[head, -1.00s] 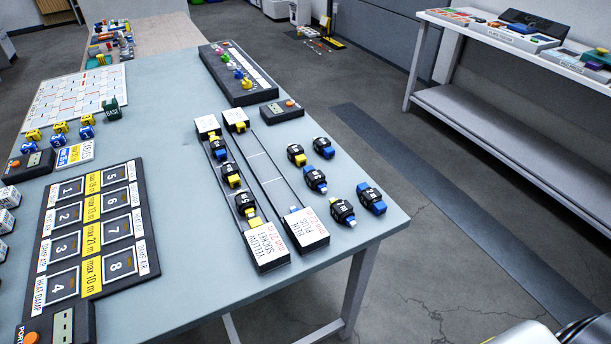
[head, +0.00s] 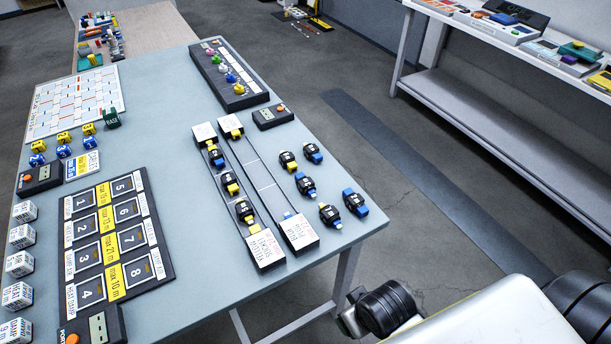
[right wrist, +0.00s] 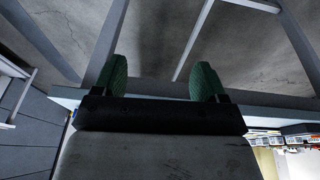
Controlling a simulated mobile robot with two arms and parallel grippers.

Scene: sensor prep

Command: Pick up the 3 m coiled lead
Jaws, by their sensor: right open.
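Several small black coiled leads with yellow or blue ends are on the table in the head view. Loose ones lie right of the rack: two yellow-ended (head: 288,162) (head: 329,215) and three blue-ended (head: 313,153) (head: 305,186) (head: 355,203). Their length marks are too small to read, so I cannot tell which is 3 m. My right gripper (right wrist: 161,82) is open and empty, its green fingers apart. My left gripper is not in view.
The rack's right lane (head: 265,185) is mostly bare. A numbered board (head: 155,220), white cubes (head: 18,264) and a dark peg strip (head: 240,95) share the table (head: 190,300). My right arm is beyond the table's front right corner. A shelf (head: 480,110) stands right across open floor.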

